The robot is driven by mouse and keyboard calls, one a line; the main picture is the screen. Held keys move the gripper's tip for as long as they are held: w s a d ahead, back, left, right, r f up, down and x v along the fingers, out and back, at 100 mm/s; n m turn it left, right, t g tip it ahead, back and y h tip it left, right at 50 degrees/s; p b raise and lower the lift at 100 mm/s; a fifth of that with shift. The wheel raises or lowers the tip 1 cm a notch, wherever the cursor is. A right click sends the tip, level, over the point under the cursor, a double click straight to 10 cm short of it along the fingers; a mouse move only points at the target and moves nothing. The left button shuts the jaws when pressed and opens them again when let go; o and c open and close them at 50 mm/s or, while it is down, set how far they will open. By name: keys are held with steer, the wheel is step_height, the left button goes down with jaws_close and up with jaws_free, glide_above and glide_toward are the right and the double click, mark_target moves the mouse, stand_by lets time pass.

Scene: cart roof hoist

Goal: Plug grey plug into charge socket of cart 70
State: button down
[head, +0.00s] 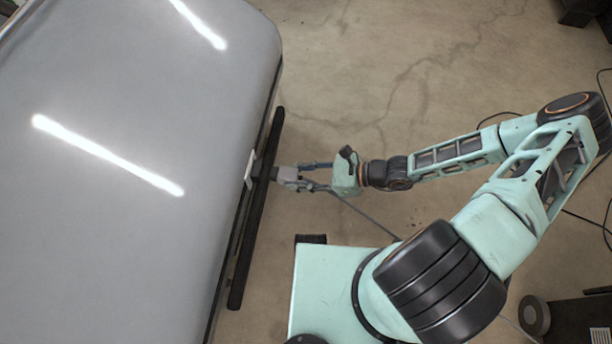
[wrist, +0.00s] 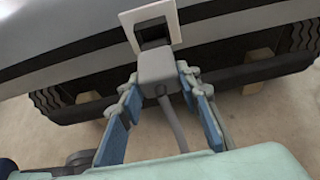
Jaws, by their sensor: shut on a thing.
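The grey plug (wrist: 158,68) is held between the blue-padded fingers of my gripper (wrist: 160,85) in the wrist view. Its cable (wrist: 173,122) runs back toward my wrist. The charge socket shows as a white square frame (wrist: 127,18) with a dark opening on the side of the grey cart (wrist: 50,65). The plug's front end is at the dark opening; I cannot tell how deep it sits. In the head view, my gripper (head: 300,178) reaches the cart's (head: 120,180) right side, with the plug (head: 286,174) at the socket plate (head: 250,168). No cart number is readable.
A black bumper bar (head: 245,255) runs along the cart's side, close to my gripper. The cable (head: 370,217) trails across open concrete floor (head: 350,70). A dark object (head: 580,318) stands at the lower right. Tyres (wrist: 48,98) show beneath the cart.

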mark_target(281, 175)
steer(key=shift+a, duration=0.65)
steer(key=shift+w+a+p, duration=0.15)
steer(key=shift+a+p, duration=0.7)
steer(key=shift+a, duration=0.8)
stand_by(1.7)
steer(key=c, duration=1.4)
jaws_free()
steer(key=shift+o, duration=0.2)
steer(key=shift+d, duration=0.1)
steer(key=w+v, duration=0.1)
steer(key=v, duration=1.1)
steer(key=shift+s, duration=0.45)
